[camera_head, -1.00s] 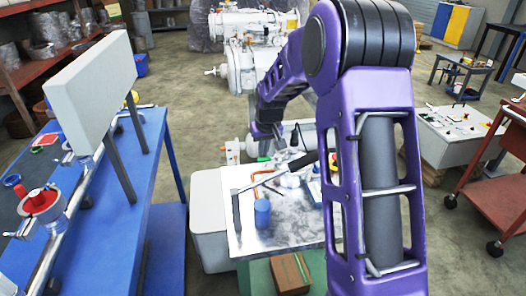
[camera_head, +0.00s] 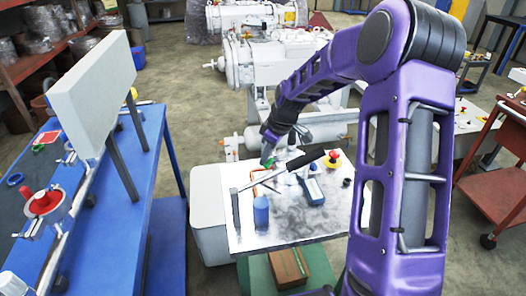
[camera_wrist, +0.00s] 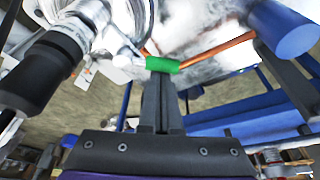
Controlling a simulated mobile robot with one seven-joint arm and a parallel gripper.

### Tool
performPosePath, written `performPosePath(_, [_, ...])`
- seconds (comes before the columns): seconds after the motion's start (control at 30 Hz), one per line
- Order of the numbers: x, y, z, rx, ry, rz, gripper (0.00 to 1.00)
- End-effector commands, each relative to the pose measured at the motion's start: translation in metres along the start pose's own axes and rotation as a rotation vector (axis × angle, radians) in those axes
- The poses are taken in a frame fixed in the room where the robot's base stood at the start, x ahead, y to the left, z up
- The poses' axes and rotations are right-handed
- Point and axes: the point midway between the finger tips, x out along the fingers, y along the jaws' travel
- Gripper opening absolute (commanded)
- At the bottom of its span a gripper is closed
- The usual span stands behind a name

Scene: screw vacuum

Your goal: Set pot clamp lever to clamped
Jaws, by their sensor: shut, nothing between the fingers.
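My gripper (camera_head: 267,158) reaches down over the back left part of the metal-topped table. In the wrist view its fingers (camera_wrist: 160,80) are shut, with nothing between them. Their tips are right at a green sleeve (camera_wrist: 162,65) on a thin orange bar; I cannot tell if they touch it. The orange bar (camera_head: 258,182) also shows on the table in the head view. Whether the green sleeve belongs to the pot clamp lever is unclear. A rod with a black handle (camera_head: 306,159) slants across the table beside my gripper.
The metal-topped table (camera_head: 290,225) also holds a blue cylinder (camera_head: 261,212), a blue device (camera_head: 313,190) and a red-and-yellow knob (camera_head: 332,158). A white pump machine (camera_head: 275,65) stands behind. A blue bench (camera_head: 150,165) with a white panel (camera_head: 92,82) is at left.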

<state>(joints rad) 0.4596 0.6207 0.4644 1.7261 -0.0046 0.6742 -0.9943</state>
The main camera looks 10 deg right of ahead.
Motion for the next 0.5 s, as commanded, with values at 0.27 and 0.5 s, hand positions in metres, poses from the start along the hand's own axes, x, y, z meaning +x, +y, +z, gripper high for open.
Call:
performPosePath(0.27, [-0.006, -0.002, 0.011, -0.245, 0.001, -0.082, 0.0])
performPosePath(0.5, [-0.008, -0.002, 0.02, -0.442, 0.0, -0.144, 0.0])
